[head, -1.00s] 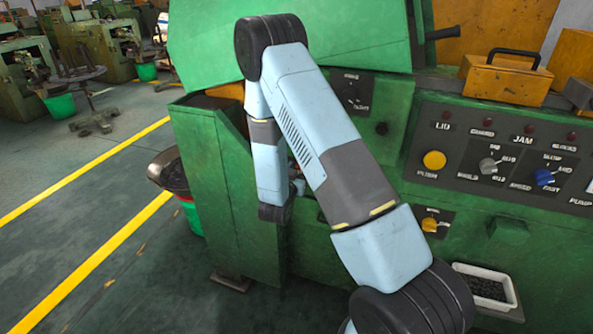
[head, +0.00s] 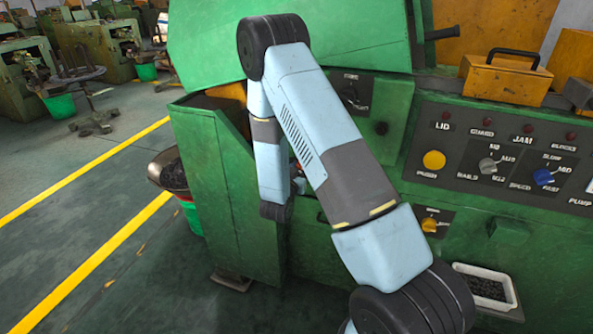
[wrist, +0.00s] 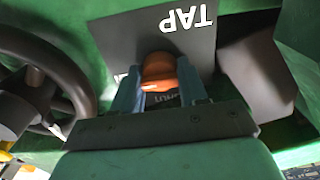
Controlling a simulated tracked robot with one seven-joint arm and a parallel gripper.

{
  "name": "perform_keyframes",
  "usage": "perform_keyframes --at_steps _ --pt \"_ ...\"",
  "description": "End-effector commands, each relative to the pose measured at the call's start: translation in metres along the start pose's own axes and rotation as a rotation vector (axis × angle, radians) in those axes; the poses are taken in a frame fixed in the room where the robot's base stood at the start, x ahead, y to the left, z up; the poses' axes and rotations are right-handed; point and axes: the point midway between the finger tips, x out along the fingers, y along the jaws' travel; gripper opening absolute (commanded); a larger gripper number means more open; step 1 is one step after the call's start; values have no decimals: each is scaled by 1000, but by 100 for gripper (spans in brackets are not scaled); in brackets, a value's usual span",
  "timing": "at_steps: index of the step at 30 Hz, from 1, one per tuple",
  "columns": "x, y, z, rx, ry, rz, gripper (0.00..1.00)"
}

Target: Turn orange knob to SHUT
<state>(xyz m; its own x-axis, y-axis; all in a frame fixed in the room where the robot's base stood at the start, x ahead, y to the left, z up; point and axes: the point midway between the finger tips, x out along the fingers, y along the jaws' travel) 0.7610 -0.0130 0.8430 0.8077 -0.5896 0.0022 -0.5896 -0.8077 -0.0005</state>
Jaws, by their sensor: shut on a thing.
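The orange knob (wrist: 159,71) shows in the wrist view, in front of a dark plate (wrist: 120,38) whose word TAP appears upside down. A second word below the knob is mostly hidden, so I cannot read the knob's setting. My gripper (wrist: 160,90) has one blue finger on each side of the knob and is shut on it.
A dark handwheel (wrist: 65,70) is close on the left in the wrist view. In the head view, a control panel (head: 465,205) with other knobs is on the right, a yellow knob (head: 429,225) below it. A metal bowl (head: 168,170) stands left of the machine.

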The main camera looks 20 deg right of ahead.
Motion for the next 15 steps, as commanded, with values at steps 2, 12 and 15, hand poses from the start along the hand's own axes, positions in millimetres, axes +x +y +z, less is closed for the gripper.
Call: perform_keyframes --at_steps 2,12,15 --pt "-8 -12 1 2 -4 -7 15" --pt "-4 -7 1 -76 -3 -14 12" --pt "-3 -6 2 -138 -3 -14 12"
